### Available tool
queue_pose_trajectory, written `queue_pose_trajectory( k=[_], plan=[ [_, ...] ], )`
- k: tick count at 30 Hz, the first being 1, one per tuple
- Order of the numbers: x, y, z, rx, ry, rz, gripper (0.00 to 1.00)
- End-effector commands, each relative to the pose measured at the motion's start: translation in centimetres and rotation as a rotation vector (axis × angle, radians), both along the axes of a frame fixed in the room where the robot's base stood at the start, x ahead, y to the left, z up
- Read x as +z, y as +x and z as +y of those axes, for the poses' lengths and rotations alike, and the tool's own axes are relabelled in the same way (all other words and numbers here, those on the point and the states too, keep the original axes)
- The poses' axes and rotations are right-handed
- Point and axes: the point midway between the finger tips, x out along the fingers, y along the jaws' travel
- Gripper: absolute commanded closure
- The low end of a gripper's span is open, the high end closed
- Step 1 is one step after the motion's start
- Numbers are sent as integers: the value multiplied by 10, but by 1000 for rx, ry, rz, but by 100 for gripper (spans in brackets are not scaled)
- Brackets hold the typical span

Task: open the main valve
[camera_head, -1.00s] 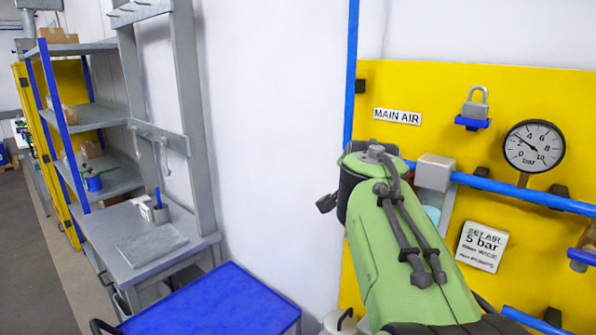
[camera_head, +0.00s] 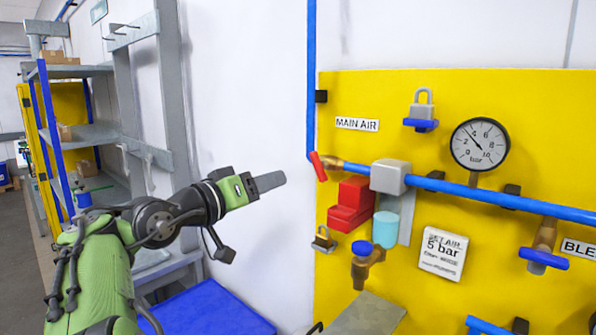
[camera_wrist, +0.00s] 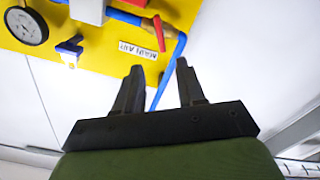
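The main valve (camera_head: 330,163) is a small brass body with a red lever (camera_head: 317,166), at the left end of the horizontal blue pipe, below the MAIN AIR label (camera_head: 357,124). The lever stands steeply, slightly tilted, across the pipe's direction. It also shows in the wrist view (camera_wrist: 158,32), beyond my fingertips, with the label (camera_wrist: 138,50) upside down. My gripper (camera_head: 270,182) is left of the lever in the head view, pointing right, apart from it. In the wrist view my gripper (camera_wrist: 160,67) has its two fingers spread with nothing between them.
The yellow board (camera_head: 400,95) carries a pressure gauge (camera_head: 479,144), a padlock (camera_head: 422,108), a red block (camera_head: 350,204), a brass tap (camera_head: 366,262) and a 5 bar sign (camera_head: 443,252). A blue-topped cart (camera_head: 215,310) and shelving (camera_head: 95,135) stand left. White wall lies behind my gripper.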

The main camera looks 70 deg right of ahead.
Motion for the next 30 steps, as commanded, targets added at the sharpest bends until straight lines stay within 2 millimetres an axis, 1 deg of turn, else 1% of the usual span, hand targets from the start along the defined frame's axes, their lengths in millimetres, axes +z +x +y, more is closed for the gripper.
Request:
queue_pose_trajectory(
  k=[1, 9, 12, 15, 18, 20, 27, 28, 30],
  plan=[
    [1, -7, -10, -8, 0, 0, 61],
    [3, -35, -74, -8, 0, -1, 61],
    [3, -44, -96, -6, 1, 0, 61],
    [3, -51, -114, -4, 1, -1, 61],
    [2, -55, -125, 0, 0, -2, 61],
    [1, -56, -129, 0, 0, -2, 61],
    [0, -56, -131, 4, 2, -4, 61],
    [0, -56, -131, 4, 2, -4, 62],
    [0, -56, -131, 3, 1, -4, 73]
  ],
)
